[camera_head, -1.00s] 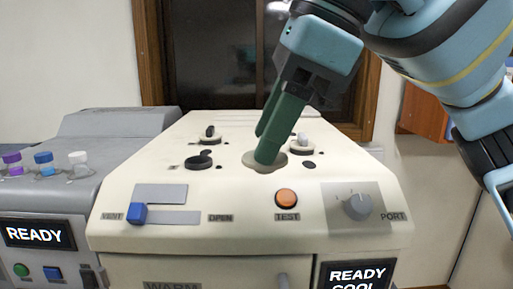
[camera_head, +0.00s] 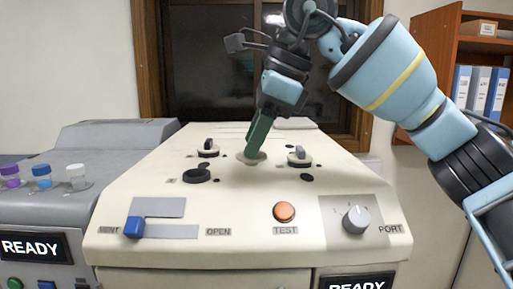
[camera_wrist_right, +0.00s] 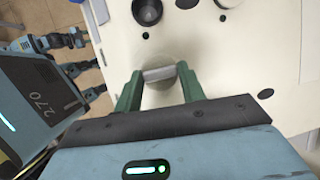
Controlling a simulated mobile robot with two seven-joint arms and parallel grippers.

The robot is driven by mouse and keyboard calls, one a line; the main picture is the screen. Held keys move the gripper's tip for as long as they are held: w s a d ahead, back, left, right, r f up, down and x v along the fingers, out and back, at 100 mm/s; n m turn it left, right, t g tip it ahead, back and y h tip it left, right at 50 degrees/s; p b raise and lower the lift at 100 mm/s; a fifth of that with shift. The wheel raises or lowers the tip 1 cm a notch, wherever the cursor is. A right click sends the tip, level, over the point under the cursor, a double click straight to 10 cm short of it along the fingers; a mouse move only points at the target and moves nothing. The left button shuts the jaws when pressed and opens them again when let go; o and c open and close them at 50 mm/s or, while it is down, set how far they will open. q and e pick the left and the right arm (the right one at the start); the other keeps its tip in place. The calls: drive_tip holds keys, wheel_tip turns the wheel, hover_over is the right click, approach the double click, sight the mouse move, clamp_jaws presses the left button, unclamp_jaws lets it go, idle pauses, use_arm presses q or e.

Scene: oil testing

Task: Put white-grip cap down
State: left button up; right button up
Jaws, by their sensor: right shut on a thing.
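My right gripper (camera_head: 251,151) reaches down over the cream machine top. Its green fingers (camera_wrist_right: 158,88) are shut on the pale bar of the white-grip cap (camera_wrist_right: 160,74), which shows between the fingertips in the wrist view. In the head view the cap's pale round disc (camera_head: 262,159) shows at the fingertips, partly hidden by them. I cannot tell whether it touches the panel or hangs just above. Another cap with a pale grip (camera_head: 299,156) stands to its right. A cap with a dark grip (camera_head: 208,148) stands to its left.
A black ring or opening (camera_head: 196,175) lies front left of the held cap. The cream machine (camera_head: 150,268) carries a blue lever (camera_head: 134,227), orange TEST button (camera_head: 284,211) and grey knob (camera_head: 357,218). A grey unit with small capped vials (camera_head: 41,176) stands left.

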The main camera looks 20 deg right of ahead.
drive_tip(key=shift+f, duration=1.2)
drive_tip(key=shift+f, duration=0.15)
drive_tip(key=o, duration=1)
drive_tip(key=shift+o, duration=0.2)
drive_tip(key=v, duration=1.2)
drive_tip(key=shift+s, duration=0.1)
